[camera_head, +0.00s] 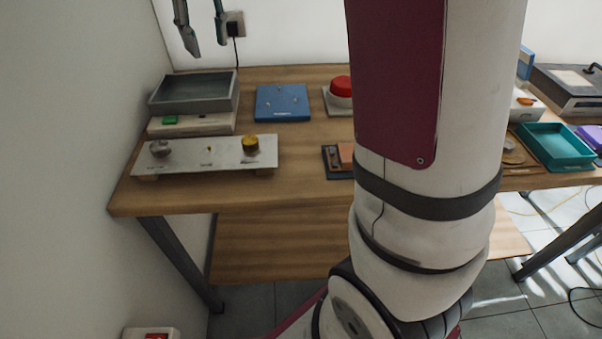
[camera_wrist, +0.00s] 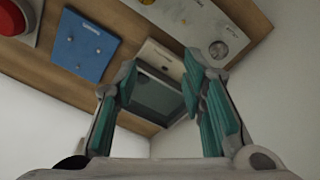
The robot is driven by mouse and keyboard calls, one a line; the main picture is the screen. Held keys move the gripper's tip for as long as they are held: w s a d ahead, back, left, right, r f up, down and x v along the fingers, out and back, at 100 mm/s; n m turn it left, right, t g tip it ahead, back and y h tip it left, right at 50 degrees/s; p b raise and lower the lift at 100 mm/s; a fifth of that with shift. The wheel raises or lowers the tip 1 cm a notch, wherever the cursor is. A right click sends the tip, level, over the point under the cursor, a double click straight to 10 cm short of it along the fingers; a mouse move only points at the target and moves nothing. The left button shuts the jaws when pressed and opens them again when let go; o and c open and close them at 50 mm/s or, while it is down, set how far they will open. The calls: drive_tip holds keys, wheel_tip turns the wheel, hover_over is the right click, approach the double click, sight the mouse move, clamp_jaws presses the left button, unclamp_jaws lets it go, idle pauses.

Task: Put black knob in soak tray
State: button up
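My gripper (camera_head: 207,48) hangs at the upper left of the head view, above and behind the grey tray (camera_head: 205,106). In the wrist view my gripper (camera_wrist: 160,62) is open, with nothing between its fingers; the grey tray (camera_wrist: 158,97) shows beyond them. The grey tray looks empty and sits on a pale box. A teal tray (camera_head: 556,148) is at the right; no label shows which is the soak tray. I cannot make out a black knob. The white panel (camera_head: 188,159) bears a silver-grey knob (camera_head: 160,148) and a yellow-topped knob (camera_head: 250,143).
A blue plate (camera_head: 283,103) and a red dome (camera_head: 341,87) stand right of the grey tray. A dark tray (camera_head: 331,163) with small blocks lies partly behind my arm. A wall bounds the left side. My arm hides the table's middle.

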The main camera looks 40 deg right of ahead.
drive_tip(key=s+a+t, duration=0.1)
drive_tip(key=s+a, duration=0.1)
drive_tip(key=s, duration=0.8)
drive_tip(key=s+a, duration=0.2)
drive_tip(key=s, duration=0.7)
drive_tip(key=s+f, duration=0.7)
drive_tip(key=s, duration=0.5)
drive_tip(key=shift+s+a+f+t, duration=0.3)
drive_tip(key=shift+a+f, duration=0.05)
drive_tip(key=shift+a, duration=0.1)
drive_tip(key=shift+r, duration=0.1)
wheel_tip(320, 180, up, 9)
drive_tip(key=t+p, duration=0.1)
drive_tip(key=p, duration=0.6)
drive_tip(key=shift+t+p, duration=0.35)
drive_tip(key=shift+t, duration=0.05)
